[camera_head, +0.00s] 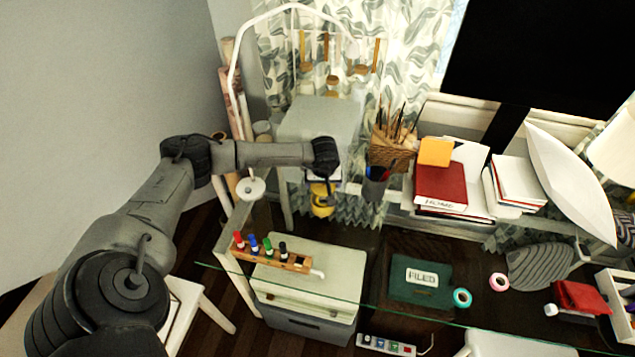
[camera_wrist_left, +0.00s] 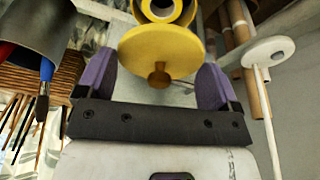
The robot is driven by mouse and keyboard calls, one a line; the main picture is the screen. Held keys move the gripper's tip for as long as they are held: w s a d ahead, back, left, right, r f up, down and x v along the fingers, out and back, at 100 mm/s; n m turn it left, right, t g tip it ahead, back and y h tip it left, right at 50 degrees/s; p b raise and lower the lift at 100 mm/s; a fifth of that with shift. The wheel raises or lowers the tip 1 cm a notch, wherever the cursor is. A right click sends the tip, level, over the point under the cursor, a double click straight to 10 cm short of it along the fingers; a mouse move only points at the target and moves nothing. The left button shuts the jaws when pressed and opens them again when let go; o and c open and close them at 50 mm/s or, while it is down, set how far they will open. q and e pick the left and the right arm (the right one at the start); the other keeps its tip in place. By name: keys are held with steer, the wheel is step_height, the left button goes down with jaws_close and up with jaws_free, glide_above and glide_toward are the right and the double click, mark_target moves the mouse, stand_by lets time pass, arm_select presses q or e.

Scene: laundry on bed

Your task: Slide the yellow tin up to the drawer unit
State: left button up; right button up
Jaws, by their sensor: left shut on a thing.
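My right gripper is not in view.
A dark pen cup (camera_head: 375,185) and a wicker basket of brushes (camera_head: 394,140) stand close right of the tin. A wooden marker rack (camera_head: 275,254) lies in front. Red and white books (camera_head: 440,186) are further right. A white-topped stand (camera_head: 250,188) is to the left.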

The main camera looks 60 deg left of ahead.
arm_select(q)
steer(key=shift+f+b, duration=1.3)
steer(key=shift+f, duration=0.85)
steer(key=shift+f+b, duration=0.9)
steer(key=shift+f, duration=0.15)
steer(key=shift+f+b, duration=0.15)
steer(key=shift+b, duration=0.4)
stand_by(0.4)
stand_by(0.4)
steer(key=o, duration=0.7)
steer(key=shift+o, duration=0.2)
